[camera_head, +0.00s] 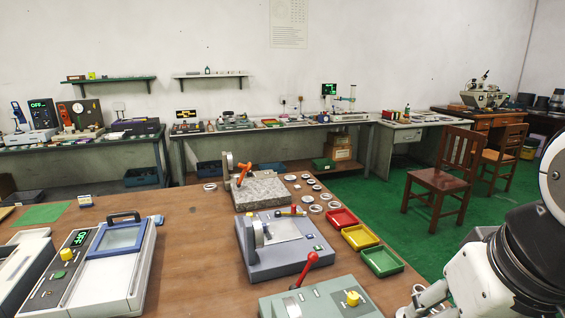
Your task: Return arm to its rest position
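My arm comes in at the right edge, its white and black links filling the lower right corner. My gripper (428,299) is at the bottom edge, right of the grey-green device with the red lever. Only part of it shows, cut off by the frame, so I cannot tell whether it is open or shut, or whether it holds anything. Several metal bearing rings (316,208) lie on the brown workbench (190,240) near its far right side.
Red (342,218), yellow (360,237) and green (382,261) trays line the bench's right edge. A grey device (283,245), a granite block (262,193), the red-lever device (322,300) and a lidded instrument (98,268) occupy the bench. A wooden chair (440,180) stands beyond.

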